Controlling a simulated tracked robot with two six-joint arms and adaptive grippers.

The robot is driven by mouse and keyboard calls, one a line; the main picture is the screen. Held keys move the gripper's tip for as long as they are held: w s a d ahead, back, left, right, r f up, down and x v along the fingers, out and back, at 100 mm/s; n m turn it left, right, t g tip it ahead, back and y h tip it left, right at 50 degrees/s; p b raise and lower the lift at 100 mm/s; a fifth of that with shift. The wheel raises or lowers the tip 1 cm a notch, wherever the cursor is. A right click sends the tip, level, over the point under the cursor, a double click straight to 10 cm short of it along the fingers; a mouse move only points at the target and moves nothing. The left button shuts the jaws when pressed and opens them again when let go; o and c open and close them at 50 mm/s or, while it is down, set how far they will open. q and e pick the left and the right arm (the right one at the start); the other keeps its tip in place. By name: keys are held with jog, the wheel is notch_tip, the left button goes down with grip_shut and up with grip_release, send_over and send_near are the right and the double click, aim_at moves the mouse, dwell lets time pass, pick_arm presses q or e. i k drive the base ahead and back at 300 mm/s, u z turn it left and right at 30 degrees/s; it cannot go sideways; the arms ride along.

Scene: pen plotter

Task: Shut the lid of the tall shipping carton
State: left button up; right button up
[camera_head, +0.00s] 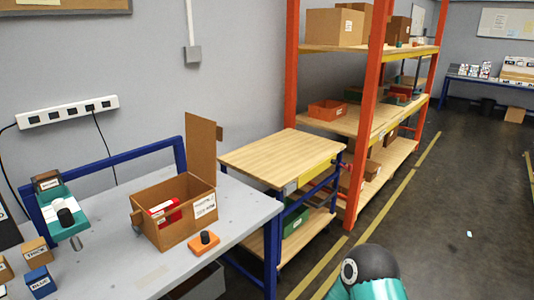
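The shipping carton (174,234) is an open brown box with a white printed label, standing near the right end of the grey bench. Its lid (201,146) stands upright from the far right edge, with a small tab sticking out to the right. A red item with a white part (165,211) lies inside; the rest of the inside is partly hidden by the front walls. A teal and dark joint of my own arm shows at the bottom edge, right of centre, well apart from the carton.
An orange block with a black knob (204,242) sits just right of the carton. A teal and white device (65,212) and small labelled blocks (39,282) are at the left. The bench (120,250) has a blue rail behind; a wooden table (280,155) stands beyond.

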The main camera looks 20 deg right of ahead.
aim_at(202, 134)
jog(key=z, duration=0.7)
jog(key=i, duration=1.2)
jog(key=u, duration=0.35)
